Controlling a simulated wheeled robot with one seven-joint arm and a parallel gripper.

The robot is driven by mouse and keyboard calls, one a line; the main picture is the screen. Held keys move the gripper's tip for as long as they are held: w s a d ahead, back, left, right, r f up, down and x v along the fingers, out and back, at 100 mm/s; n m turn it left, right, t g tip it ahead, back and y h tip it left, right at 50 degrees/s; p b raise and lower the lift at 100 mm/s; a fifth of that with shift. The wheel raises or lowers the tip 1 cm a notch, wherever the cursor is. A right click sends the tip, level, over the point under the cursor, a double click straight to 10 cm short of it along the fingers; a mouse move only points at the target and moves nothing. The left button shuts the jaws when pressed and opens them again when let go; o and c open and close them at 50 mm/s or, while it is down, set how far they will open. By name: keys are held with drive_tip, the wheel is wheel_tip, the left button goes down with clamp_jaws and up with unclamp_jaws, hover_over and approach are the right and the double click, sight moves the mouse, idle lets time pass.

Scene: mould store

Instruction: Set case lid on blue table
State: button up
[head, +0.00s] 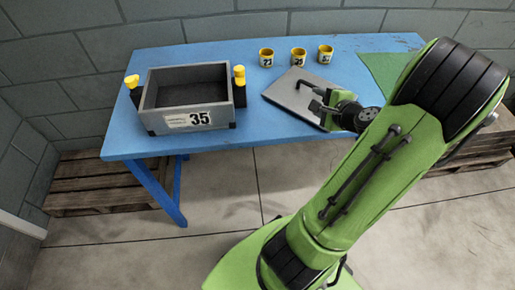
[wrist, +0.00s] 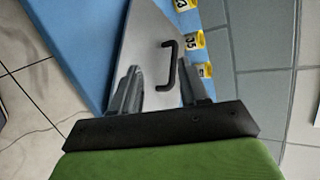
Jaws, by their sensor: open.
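The case lid (head: 285,92) is a flat grey plate. It lies on the blue table (head: 235,138), right of the open case, with its near right part hidden behind my gripper. In the wrist view the lid (wrist: 146,40) fills the middle, and its black bar handle (wrist: 173,66) stands up ahead of my fingers. My gripper (wrist: 162,80) is open and empty, pointing at the lid. The handle shows beyond and between the two fingers, nearer the right one. In the head view my gripper (head: 322,104) is low over the lid's right side.
An open grey case (head: 168,125) labelled 35, with yellow-topped posts at its sides, stands on the table's left. Three yellow numbered cups (head: 298,56) line the back edge. A green mat (head: 385,70) covers the right end. Wooden pallets (head: 95,185) lie on the floor.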

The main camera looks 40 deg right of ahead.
drive_tip(key=w+a+r+n+g+y, duration=0.1)
drive_tip(key=w+a+n+g+y, duration=0.15)
drive_tip(key=a+n, duration=0.5)
drive_tip(key=w+a+r+n+g+y, duration=0.1)
drive_tip(key=w+a+r+n+y, duration=0.3)
drive_tip(key=a, duration=0.7)
drive_tip(key=s+a+r+n+g+h, duration=0.1)
drive_tip(key=s+a+r+n, duration=0.1)
drive_tip(key=s+a+n, duration=0.4)
drive_tip(key=s+a+r+n+g+h, duration=0.1)
drive_tip(key=s+a+n+g+h, duration=0.1)
drive_tip(key=s+a+n, duration=0.4)
drive_tip(key=s+n, duration=0.1)
drive_tip(key=s, duration=0.2)
drive_tip(key=shift+s+a+r, duration=0.15)
drive_tip(key=shift+a+r, duration=0.2)
drive_tip(key=shift+a, duration=0.05)
